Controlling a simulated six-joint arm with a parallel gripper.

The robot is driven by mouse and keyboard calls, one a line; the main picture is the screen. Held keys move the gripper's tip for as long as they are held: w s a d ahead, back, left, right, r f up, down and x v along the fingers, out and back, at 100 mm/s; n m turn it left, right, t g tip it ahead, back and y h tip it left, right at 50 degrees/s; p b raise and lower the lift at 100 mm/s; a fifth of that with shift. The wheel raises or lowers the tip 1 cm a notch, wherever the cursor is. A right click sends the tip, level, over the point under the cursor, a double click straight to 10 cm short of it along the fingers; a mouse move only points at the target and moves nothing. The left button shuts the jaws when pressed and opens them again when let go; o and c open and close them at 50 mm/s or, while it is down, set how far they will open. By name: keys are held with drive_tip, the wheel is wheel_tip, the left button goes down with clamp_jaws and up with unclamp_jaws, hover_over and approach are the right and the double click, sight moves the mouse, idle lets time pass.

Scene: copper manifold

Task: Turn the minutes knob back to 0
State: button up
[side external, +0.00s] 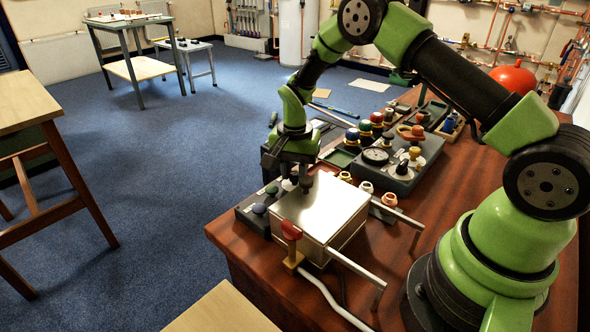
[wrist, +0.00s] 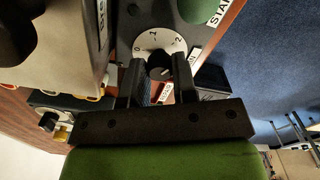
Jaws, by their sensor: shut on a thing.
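The minutes knob (wrist: 158,67) is small and dark. It stands in the middle of a white dial (wrist: 157,43) marked 0, 1 and 2 in the wrist view. The numbers run along the dial's far side, with 0 at left and 2 at right. My gripper (wrist: 160,72) has one finger on each side of the knob and is shut on it. I cannot clearly tell where its pointer stands. In the side external view my gripper (side external: 298,184) points down behind the metal box, and the knob is hidden there.
A metal box (side external: 322,205) with a red-handled valve (side external: 291,230) and pipes stands close beside my gripper. A green button (wrist: 199,8) lies near the dial. A panel with a gauge (side external: 376,156) and several coloured knobs stands behind. Blue floor lies past the bench edge.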

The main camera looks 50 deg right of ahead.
sight(294, 173)
drive_tip(key=n, duration=0.5)
drive_tip(key=shift+n, duration=0.3)
drive_tip(key=n, duration=0.6)
drive_tip(key=shift+a, duration=0.1)
drive_tip(key=n, duration=0.6)
drive_tip(key=shift+n, duration=0.3)
drive_tip(key=n, duration=0.5)
drive_tip(key=shift+n, duration=0.3)
drive_tip(key=o, duration=0.9)
drive_tip(key=shift+o, duration=0.2)
wheel_tip(294, 173, up, 10)
